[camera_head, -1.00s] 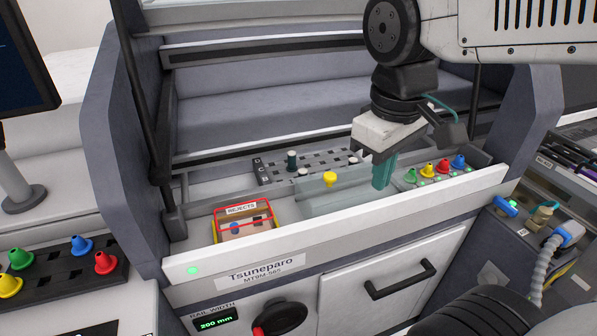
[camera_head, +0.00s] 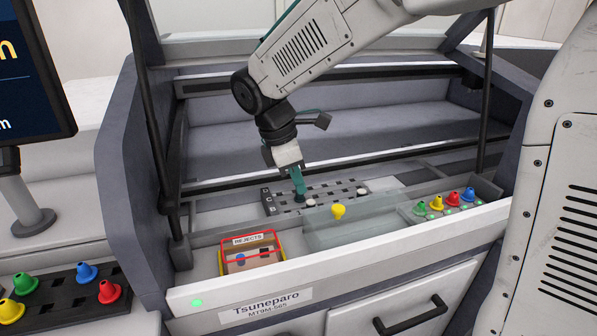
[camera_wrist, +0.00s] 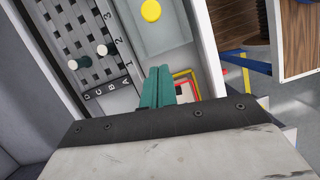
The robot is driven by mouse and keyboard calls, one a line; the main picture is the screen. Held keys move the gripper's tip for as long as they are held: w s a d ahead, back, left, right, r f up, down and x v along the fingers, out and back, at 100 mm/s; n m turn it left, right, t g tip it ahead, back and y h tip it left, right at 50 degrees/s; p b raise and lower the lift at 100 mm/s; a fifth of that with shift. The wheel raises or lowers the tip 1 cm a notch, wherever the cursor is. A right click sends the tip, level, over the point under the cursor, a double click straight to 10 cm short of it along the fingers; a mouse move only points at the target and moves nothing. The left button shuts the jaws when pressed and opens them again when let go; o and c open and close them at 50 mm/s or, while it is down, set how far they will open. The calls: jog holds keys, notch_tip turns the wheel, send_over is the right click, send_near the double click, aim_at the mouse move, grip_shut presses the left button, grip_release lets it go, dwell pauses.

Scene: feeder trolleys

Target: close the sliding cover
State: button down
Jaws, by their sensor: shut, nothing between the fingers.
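The sliding cover (camera_head: 365,222) is a clear, greenish pane with a yellow knob (camera_head: 338,211) near its left end. It lies in the front trough, between the rejects bin and the row of coloured nozzles. The knob also shows at the top of the wrist view (camera_wrist: 151,10), on the pale pane (camera_wrist: 172,38). My gripper (camera_head: 301,197) has its teal fingers closed together and empty. The wrist view shows the fingertips (camera_wrist: 158,72) beside the cover's near end.
A slotted black tray (camera_head: 335,189) with pegs lies behind the cover. The red-and-yellow rejects bin (camera_head: 252,258) is at the left, and several coloured nozzles (camera_head: 445,203) stand at the right. A white front rail (camera_head: 350,258) bounds the trough. Dark struts rise at both sides.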

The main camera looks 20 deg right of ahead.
jog(key=d+f, duration=0.1)
jog(key=f, duration=0.1)
jog(key=d+f, duration=0.1)
jog(key=d, duration=0.1)
jog(key=d+f, duration=0.1)
jog(key=f, duration=0.1)
jog(key=shift+s+d+f, duration=0.15)
jog(key=shift+s+f, duration=0.15)
jog(key=shift+s, duration=0.1)
jog(key=shift+d+f, duration=0.1)
jog(key=shift+d, duration=0.5)
